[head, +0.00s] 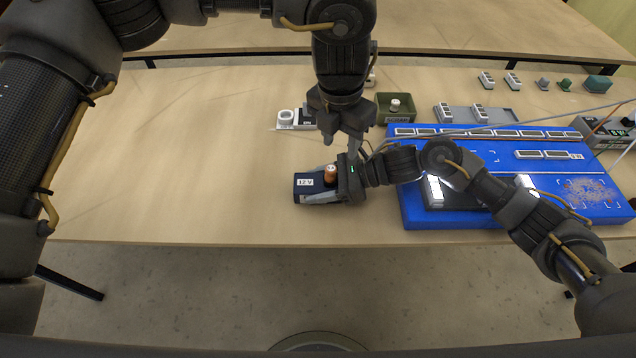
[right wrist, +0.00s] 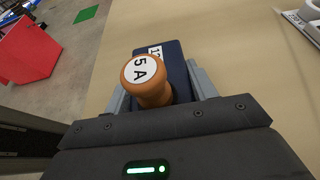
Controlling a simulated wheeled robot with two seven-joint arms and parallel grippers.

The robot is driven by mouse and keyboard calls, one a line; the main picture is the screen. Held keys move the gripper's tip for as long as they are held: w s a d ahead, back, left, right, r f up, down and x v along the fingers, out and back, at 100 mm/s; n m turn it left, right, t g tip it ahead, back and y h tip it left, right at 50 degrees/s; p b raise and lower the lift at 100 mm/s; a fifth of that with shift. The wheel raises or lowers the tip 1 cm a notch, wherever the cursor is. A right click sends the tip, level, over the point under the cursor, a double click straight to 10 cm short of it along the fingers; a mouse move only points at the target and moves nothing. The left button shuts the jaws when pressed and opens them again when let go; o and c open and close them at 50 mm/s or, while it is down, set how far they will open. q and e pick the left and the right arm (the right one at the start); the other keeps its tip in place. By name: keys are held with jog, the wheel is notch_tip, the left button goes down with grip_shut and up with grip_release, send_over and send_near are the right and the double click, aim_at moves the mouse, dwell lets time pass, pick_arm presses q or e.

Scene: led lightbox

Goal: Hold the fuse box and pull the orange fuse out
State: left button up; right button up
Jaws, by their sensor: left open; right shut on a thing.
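The fuse box (head: 308,183) is a dark blue block with a white "12 V" label on the table near its front edge. The orange fuse (head: 330,172) stands upright in it; in the right wrist view the fuse (right wrist: 149,84) has a white cap marked "5 A", and the fuse box (right wrist: 178,62) lies behind it. My right gripper (head: 322,197) is shut on the fuse box, one finger along each side; the fingers (right wrist: 160,88) also show in the right wrist view. My left gripper (head: 341,140) is open and empty, pointing down just above and beside the fuse.
The table on the left is clear. A red bin (right wrist: 28,50) shows on the floor.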

aim_at(331, 168)
pick_arm(q)
jog(key=m, duration=0.1)
jog(key=a+f+m, duration=0.1)
jog(key=m, duration=0.2)
jog(key=shift+w+a+f+y, duration=0.2)
jog(key=shift+w+y, duration=0.1)
jog(key=shift+a+m+g, duration=0.1)
jog(key=shift+m+g, duration=0.2)
jog(key=shift+m, duration=0.8)
jog(key=m, duration=0.4)
jog(key=shift+s, duration=0.2)
jog(key=shift+f, duration=0.1)
jog(key=shift+f, duration=3.45)
grip_shut()
jog(key=shift+r, duration=0.25)
